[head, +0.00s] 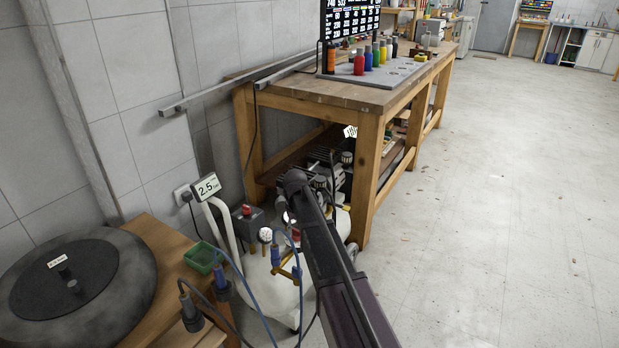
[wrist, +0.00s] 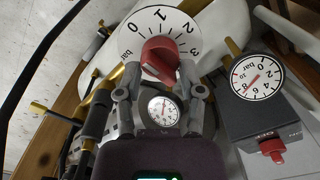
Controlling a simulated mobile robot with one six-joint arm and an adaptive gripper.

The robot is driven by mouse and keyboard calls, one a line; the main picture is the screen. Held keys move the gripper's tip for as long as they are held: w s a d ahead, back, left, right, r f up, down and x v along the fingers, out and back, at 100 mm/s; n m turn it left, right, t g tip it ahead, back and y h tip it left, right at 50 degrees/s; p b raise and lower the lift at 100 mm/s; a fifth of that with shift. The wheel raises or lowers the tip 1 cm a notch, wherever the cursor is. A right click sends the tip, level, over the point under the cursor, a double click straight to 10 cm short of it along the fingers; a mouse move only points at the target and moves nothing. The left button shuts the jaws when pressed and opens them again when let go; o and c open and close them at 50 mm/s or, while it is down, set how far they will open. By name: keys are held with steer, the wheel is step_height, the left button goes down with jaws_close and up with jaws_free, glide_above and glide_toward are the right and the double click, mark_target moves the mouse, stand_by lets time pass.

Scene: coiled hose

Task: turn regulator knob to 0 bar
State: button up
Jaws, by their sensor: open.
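In the wrist view the red regulator knob (wrist: 158,55) sits at the centre of a white dial (wrist: 175,22) marked 0, 1, 2, 3 and bar. A pale mark shows on the knob's lower face; its exact setting is hard to read. My gripper (wrist: 161,72) is open, with one fingertip on each side of the knob's lower part. I cannot tell whether they touch it. A small round gauge (wrist: 162,108) shows between the fingers. In the head view a small display (head: 206,187) reads 2.5.
A larger pressure gauge (wrist: 257,78) and a grey box with a red switch (wrist: 272,148) stand close on the right in the wrist view. In the head view blue hoses (head: 245,288) hang near the white tank. A wooden workbench (head: 368,180) stands behind; the floor at right is clear.

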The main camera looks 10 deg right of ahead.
steer(key=m, duration=1)
steer(key=shift+m, duration=0.3)
steer(key=m, duration=0.3)
steer(key=shift+m, duration=0.4)
step_height(320, 180, up, 14)
steer(key=p, duration=1.4)
steer(key=s+r+n+p, duration=0.7)
steer(key=s+r+p, duration=0.7)
steer(key=shift+d+r+n+p, duration=0.3)
steer(key=shift+d+r+p, duration=0.05)
steer(key=shift+d, duration=0.1)
steer(key=shift+s, duration=0.1)
steer(key=n+b, duration=0.2)
steer(key=b, duration=1.3)
glide_above(297, 230)
step_height(297, 230, down, 15)
